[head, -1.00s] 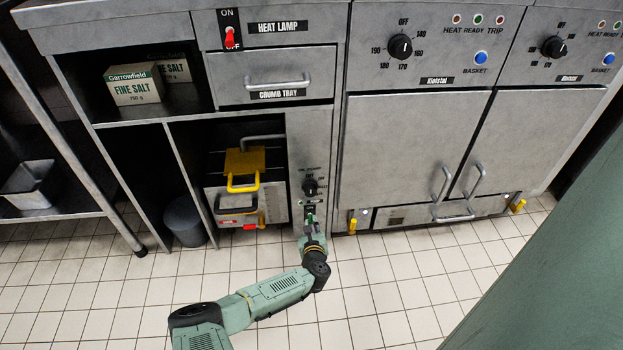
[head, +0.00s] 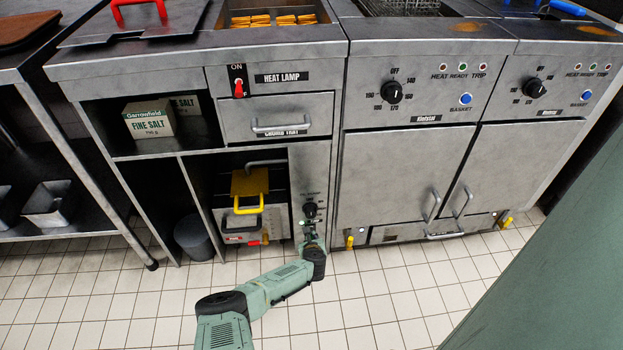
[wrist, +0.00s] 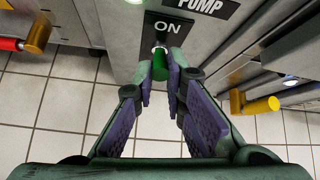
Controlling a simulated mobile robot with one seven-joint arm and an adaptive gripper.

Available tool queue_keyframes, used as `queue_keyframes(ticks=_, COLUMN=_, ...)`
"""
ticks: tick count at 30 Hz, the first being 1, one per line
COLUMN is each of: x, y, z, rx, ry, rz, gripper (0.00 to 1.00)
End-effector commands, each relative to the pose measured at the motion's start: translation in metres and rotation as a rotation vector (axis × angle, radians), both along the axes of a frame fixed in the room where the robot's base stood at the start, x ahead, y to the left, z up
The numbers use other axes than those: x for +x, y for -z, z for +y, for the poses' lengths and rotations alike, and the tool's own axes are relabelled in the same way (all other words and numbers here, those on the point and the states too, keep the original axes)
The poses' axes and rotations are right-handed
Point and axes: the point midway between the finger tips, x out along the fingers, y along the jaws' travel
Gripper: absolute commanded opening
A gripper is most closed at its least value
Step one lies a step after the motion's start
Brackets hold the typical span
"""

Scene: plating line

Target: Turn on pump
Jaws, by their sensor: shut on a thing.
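The pump switch is a small toggle with a green cap (wrist: 160,68) and a metal stem, below a black "ON" label (wrist: 167,28) and a "PUMP" label (wrist: 207,5) in the wrist view. My gripper (wrist: 159,73) is shut on the green cap, one finger on each side. Whether the toggle is tipped up or down is hard to tell. In the head view my gripper (head: 313,238) is low at the narrow control panel (head: 316,180), left of the fryer doors, and hides most of the switch.
A yellow-handled valve (wrist: 262,105) is right of my fingers, and a red-handled one (wrist: 12,44) is left. A yellow-handled filter unit (head: 249,190) stands in the open bay. A heat lamp switch (head: 239,88) is higher up. The tiled floor ahead is clear.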

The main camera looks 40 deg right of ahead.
Motion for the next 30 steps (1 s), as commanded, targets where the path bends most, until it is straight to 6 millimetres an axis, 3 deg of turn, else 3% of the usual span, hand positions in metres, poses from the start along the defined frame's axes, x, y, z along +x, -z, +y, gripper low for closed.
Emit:
queue_keyframes(ticks=6, x=0.0005, y=0.0003, z=0.0002, rx=0.0, ry=0.0, rz=-0.001, gripper=0.0)
queue_keyframes(ticks=7, x=0.0007, y=0.0002, z=0.0003, rx=0.0, ry=0.0, rz=-0.001, gripper=0.13)
queue_keyframes(ticks=15, x=0.0005, y=0.0, z=0.0002, rx=0.0, ry=0.0, rz=-0.001, gripper=0.31)
queue_keyframes(ticks=30, x=-0.0051, y=-0.0065, z=0.0054, rx=-0.002, ry=-0.001, rz=-0.001, gripper=0.32)
